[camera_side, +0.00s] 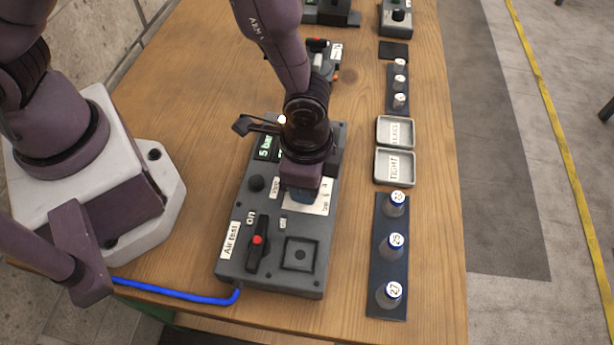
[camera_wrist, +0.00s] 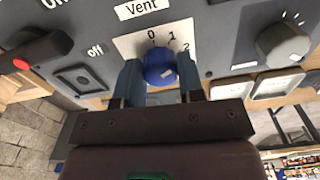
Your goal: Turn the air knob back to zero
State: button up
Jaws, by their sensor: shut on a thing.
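The blue round knob (camera_wrist: 160,67) sits on a white scale plate (camera_wrist: 128,45) marked 0, 1 and 2. My gripper (camera_wrist: 158,72) is shut on this knob, one finger on each side. A pale mark shows on the knob, but I cannot tell which number it points at. In the side view my gripper (camera_side: 304,189) is low over the grey box (camera_side: 228,265) labelled "Air test", and it hides most of the knob. The scale plate (camera_side: 321,203) shows partly beside it. A green display (camera_side: 266,147) on the box reads "5 bar".
A red-tipped lever (camera_side: 258,242) by "on" and a square socket (camera_side: 299,254) are on the box. Trays (camera_side: 395,166) and a rack of bottles (camera_side: 388,260) stand to the right. A blue hose (camera_side: 175,288) runs left.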

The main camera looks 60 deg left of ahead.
jog(key=n, duration=0.6)
jog(key=shift+d+n, duration=0.1)
jog(key=shift+n, duration=0.2)
jog(key=n, duration=0.5)
jog(key=shift+n, duration=0.4)
jog(key=o, duration=0.9)
jog(key=shift+r, duration=0.1)
notch_tip(320, 180, up, 13)
jog(key=shift+f, duration=0.1)
